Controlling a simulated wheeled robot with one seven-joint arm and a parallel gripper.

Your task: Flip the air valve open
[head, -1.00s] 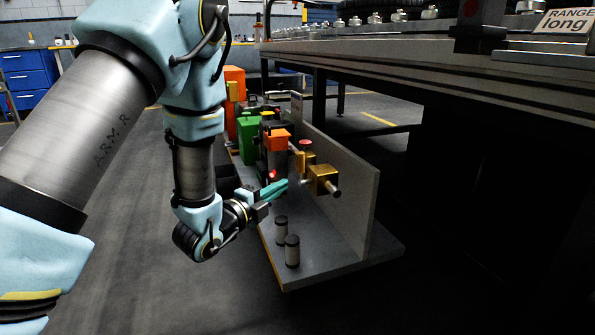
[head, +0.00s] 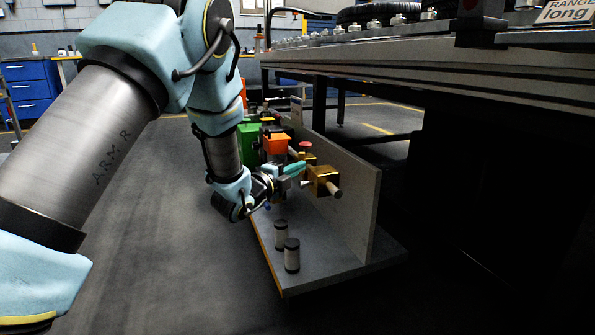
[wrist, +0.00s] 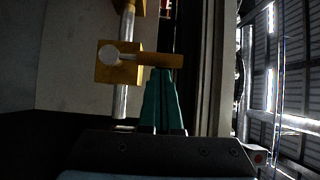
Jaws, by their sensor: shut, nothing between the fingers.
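The air valve is a brass block (head: 322,180) on a pipe against the upright panel of the low stand. In the wrist view the block (wrist: 112,72) has a flat brass handle (wrist: 160,60) pointing right, across the pipe. My gripper (head: 302,166) has teal fingers, shut and empty, just left of the block in the head view. In the wrist view the fingertips of my gripper (wrist: 162,71) are at the lower edge of the handle, near its free end. I cannot tell whether they touch it. The handle is hard to make out in the head view.
The stand's base plate (head: 325,268) carries two small cylinders (head: 291,255) in front. An orange-topped unit (head: 276,145), a green unit (head: 248,137) and a red-topped part (head: 305,144) stand behind. The conveyor (head: 430,75) overhangs on the right. Floor at left is open.

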